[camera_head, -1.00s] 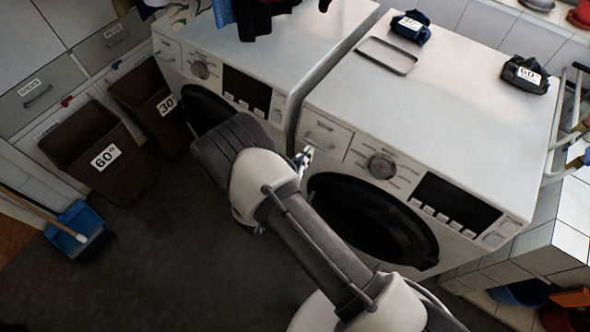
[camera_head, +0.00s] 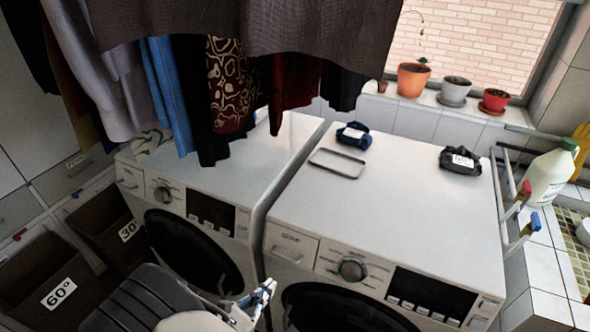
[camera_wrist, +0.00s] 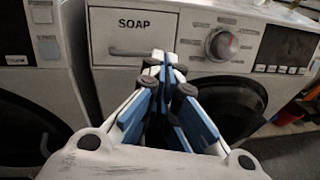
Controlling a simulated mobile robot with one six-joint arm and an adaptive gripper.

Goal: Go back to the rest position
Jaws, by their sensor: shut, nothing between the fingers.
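My gripper (camera_head: 262,296) is at the bottom of the head view, in front of the gap between the two white washing machines. In the wrist view my gripper (camera_wrist: 163,62) shows with its blue-padded fingers closed together and nothing between them. It points at the front of the right washing machine (camera_head: 395,215), near the soap drawer (camera_wrist: 140,35). It appears apart from the machine. The left washing machine (camera_head: 250,165) stands beside it. Both round doors look closed, and their lower parts are cut off in the head view.
Clothes (camera_head: 185,95) hang over the left machine. A grey tray (camera_head: 337,164) and two dark bundles (camera_head: 353,135) (camera_head: 460,160) lie on the right machine. Brown baskets (camera_head: 45,270) stand at left. Flower pots (camera_head: 413,79) line the windowsill; a white bottle (camera_head: 549,175) stands at right.

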